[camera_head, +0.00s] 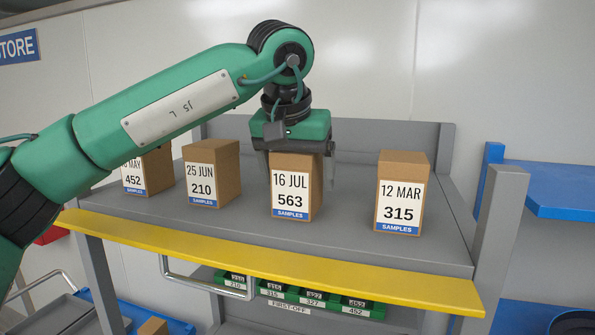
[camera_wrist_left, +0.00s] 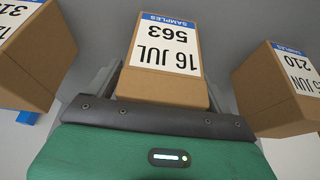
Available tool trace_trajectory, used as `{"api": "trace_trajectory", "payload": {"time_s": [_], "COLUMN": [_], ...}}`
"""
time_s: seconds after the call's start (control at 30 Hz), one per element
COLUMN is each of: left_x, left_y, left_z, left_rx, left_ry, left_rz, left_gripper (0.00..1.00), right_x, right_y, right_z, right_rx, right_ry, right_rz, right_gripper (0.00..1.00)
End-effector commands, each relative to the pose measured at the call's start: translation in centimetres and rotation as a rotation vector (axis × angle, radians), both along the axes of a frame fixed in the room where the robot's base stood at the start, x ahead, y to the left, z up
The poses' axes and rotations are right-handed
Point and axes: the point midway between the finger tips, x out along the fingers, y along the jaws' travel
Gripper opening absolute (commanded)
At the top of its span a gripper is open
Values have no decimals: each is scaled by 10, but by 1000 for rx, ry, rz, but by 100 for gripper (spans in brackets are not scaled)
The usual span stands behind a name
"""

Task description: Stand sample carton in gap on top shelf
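The sample carton (camera_head: 291,197), a brown box labelled 16 JUL 563, stands upright on the grey top shelf (camera_head: 345,226). It is in a row between the 25 JUN 210 carton (camera_head: 212,178) and the 12 MAR 315 carton (camera_head: 401,200), apart from both. My left gripper (camera_head: 295,172) points down over it, a finger on each side. The fingers look slightly apart from its sides, so the gripper appears open around it. The carton (camera_wrist_left: 163,58) also shows in the left wrist view between the fingers. Its back is hidden. My right gripper is out of view.
A 452 carton (camera_head: 147,172) stands at the far left, partly behind my left arm. A yellow strip (camera_head: 270,262) runs along the shelf's front edge. Green bins (camera_head: 312,297) sit below. A grey post (camera_head: 499,230) and blue shelf (camera_head: 550,190) stand right.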

Motion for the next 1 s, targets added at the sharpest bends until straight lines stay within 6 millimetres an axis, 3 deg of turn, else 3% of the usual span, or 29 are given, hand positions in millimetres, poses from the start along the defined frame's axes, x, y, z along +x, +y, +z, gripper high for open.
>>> {"api": "trace_trajectory", "payload": {"time_s": [0.23, 0.33, 0.7, 1.0], "left_x": [0, -4, -33, -43], "left_y": [0, 1, 10, 14], "left_z": [5, 12, 83, 112], "left_rx": [0, 0, -2, 0], "left_ry": [-1, -3, -4, 0], "left_rz": [0, 1, 1, -1], "left_gripper": [84, 84, 84, 84], "right_x": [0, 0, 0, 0], "right_y": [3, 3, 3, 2], "right_z": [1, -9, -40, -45], "right_rx": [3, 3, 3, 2], "right_ry": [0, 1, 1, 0], "right_rz": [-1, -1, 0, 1], "right_gripper": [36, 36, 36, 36]}}
